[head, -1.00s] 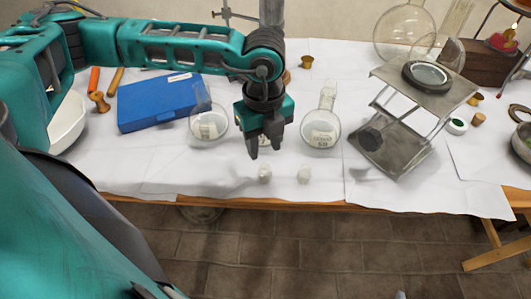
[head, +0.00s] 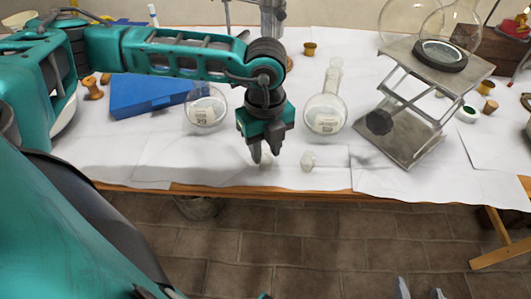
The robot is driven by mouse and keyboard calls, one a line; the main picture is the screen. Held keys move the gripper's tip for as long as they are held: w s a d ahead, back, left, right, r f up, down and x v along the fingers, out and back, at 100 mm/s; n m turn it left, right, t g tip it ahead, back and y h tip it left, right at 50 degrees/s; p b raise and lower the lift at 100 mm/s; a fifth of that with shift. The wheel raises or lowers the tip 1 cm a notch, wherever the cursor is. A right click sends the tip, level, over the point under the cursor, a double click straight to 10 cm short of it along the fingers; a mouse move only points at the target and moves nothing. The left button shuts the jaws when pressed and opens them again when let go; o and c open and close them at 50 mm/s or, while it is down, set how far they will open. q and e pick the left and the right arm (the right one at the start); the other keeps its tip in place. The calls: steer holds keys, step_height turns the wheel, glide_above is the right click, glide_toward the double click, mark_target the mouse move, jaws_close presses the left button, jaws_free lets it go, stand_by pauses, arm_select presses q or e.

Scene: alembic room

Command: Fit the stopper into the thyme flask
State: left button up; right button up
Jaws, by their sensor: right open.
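Two round glass flasks with white labels stand on the white-covered table, the left flask (head: 206,112) and the right flask (head: 326,116). The label print is too small to read, so I cannot tell which is thyme. One pale stopper (head: 267,161) is at my left gripper's fingertips, partly hidden by them. My right gripper (head: 420,290) shows only two grey fingertips at the bottom edge, apart and empty.
A blue case (head: 150,96) lies at the left behind my left arm. A metal lab stand (head: 412,128) holding a dark ring is at the right. Small corks and pots stand around the back. The table's front edge (head: 230,193) runs close before the stoppers.

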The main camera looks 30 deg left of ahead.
mark_target(265, 152)
arm_select(q)
steer(key=c, duration=0.4)
steer(key=shift+c, duration=0.8)
steer(key=shift+r+p, duration=0.75)
steer(key=shift+r, duration=0.35)
steer(key=shift+r+p, duration=0.55)
steer(key=shift+r, duration=0.35)
